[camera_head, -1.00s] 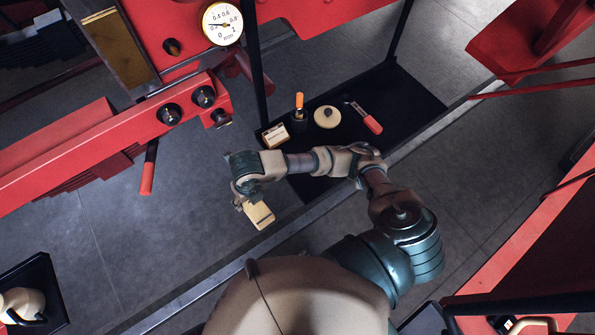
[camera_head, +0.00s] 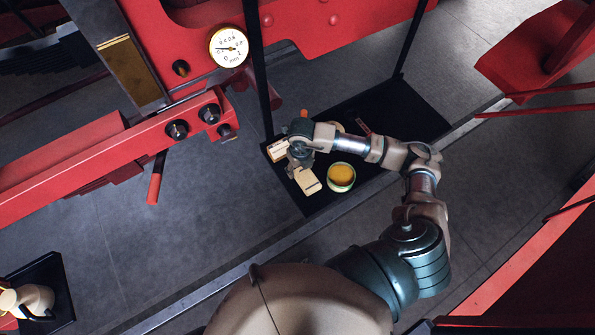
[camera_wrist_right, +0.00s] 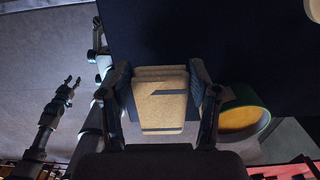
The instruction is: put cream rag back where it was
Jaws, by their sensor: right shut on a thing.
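My right gripper (camera_head: 303,168) is shut on the cream rag (camera_head: 308,181), a folded flat piece with dark stripes. It is over the left part of the black tray (camera_head: 400,110) in the head view. In the right wrist view the rag (camera_wrist_right: 160,100) sits between the two fingers, with the dark tray surface beyond it. I cannot tell whether the rag touches the tray. My left gripper (camera_wrist_right: 70,88) shows small at the left of the right wrist view, its fingers apart and empty.
An open tin with yellow contents (camera_head: 341,175) stands just right of the rag. A second cream block (camera_head: 278,150) lies at the tray's left edge. An orange-topped thing (camera_head: 304,114) is partly hidden by my arm. Dark posts (camera_head: 262,80) rise by the tray.

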